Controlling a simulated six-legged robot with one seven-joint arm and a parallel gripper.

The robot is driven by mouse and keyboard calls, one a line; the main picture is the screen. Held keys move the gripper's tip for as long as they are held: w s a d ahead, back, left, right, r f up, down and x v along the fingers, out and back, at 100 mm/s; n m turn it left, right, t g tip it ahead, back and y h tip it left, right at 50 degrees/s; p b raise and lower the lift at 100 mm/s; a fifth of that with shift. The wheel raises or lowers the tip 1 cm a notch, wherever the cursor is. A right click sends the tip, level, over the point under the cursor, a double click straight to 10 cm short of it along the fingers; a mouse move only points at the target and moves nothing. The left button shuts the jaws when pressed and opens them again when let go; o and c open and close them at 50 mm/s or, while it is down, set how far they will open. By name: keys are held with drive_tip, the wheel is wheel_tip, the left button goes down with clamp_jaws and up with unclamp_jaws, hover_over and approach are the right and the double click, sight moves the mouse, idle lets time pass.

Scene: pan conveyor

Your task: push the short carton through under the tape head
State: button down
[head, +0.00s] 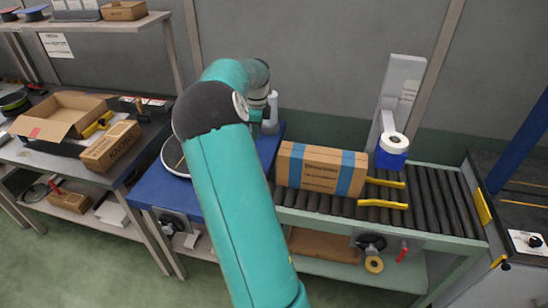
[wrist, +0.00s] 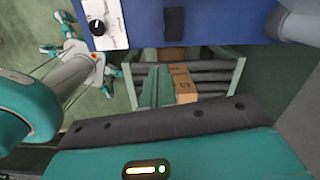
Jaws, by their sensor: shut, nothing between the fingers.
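The short carton (head: 319,168) is brown with two blue bands and sits upright on the left part of the roller conveyor. The tape head (head: 391,159), a blue block with a white roll on a grey post, stands just right of it. The carton's right end is near the yellow guide rails (head: 383,204). My gripper's teal housing (wrist: 165,152) fills the bottom of the wrist view and is shut and empty; its fingertips are not clearly visible. In the head view my arm hides the gripper, left of the carton. A brown box face (wrist: 185,86) shows on rollers in the wrist view.
A blue table (head: 160,195) adjoins the conveyor's left end. Free rollers (head: 440,190) run right of the tape head. A bench at left holds an open box (head: 62,115) and a closed carton (head: 110,147). A blue panel (wrist: 215,25) spans the top of the wrist view.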

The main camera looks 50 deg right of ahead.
sight(354, 170)
drive_tip(key=s+d+f+m, duration=0.1)
drive_tip(key=s+d+f, duration=0.1)
drive_tip(key=f, duration=0.4)
drive_tip(key=s+d+f+m, duration=0.1)
drive_tip(key=s+d+f, duration=0.1)
drive_tip(key=f, duration=0.4)
drive_tip(key=shift+s+d+f+g, duration=0.15)
drive_tip(key=shift+d+f+g, duration=0.2)
drive_tip(key=shift+d, duration=0.3)
drive_tip(key=s+d, duration=0.3)
drive_tip(key=s, duration=0.5)
drive_tip(key=s+d, duration=0.4)
drive_tip(key=s, duration=0.5)
drive_tip(key=s+d, duration=0.4)
drive_tip(key=s, duration=0.4)
drive_tip(key=shift+s, duration=0.3)
